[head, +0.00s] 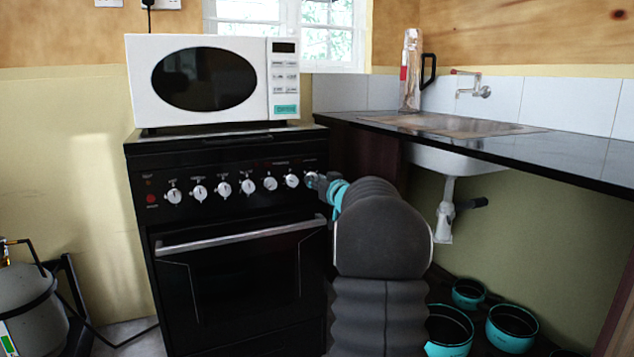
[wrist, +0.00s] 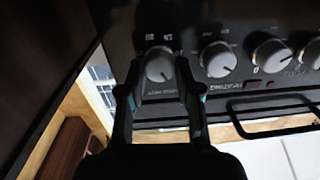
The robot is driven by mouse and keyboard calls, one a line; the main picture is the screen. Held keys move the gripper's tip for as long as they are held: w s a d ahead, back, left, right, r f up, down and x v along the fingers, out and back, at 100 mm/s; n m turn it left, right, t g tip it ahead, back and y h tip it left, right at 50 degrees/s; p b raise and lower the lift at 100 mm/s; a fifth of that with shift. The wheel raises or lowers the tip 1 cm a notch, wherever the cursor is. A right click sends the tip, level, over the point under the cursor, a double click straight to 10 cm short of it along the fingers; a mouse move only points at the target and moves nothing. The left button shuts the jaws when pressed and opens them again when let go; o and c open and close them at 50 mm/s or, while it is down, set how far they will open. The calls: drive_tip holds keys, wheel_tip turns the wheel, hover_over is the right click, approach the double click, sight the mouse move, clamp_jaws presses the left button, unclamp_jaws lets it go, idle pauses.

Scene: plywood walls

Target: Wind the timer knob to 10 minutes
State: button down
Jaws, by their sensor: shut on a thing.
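The timer knob (head: 310,179) is the rightmost in the row of white knobs on the black stove's (head: 142,172) front panel. My gripper (head: 317,182) reaches it from the right and hides part of it in the head view. In the wrist view the knob (wrist: 160,66) sits between the two fingers of my gripper (wrist: 160,74), which are shut on it from both sides. The panel's print around the knob is too small to read, and the knob's setting is unclear.
More knobs, such as the neighbouring one (head: 291,180), line the panel to the left. An oven handle (head: 240,236) runs below. A white microwave (head: 140,85) stands on the stove. The dark counter (head: 575,148) with a sink is to the right, with teal-rimmed pots (head: 512,328) on the floor beneath.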

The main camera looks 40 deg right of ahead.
drive_tip(key=shift+n, duration=0.4)
drive_tip(key=shift+n+h+b, duration=0.3)
drive_tip(key=shift+n+b, duration=0.75)
drive_tip(key=shift+n, duration=5.25)
drive_tip(key=c, duration=0.8)
unclamp_jaws()
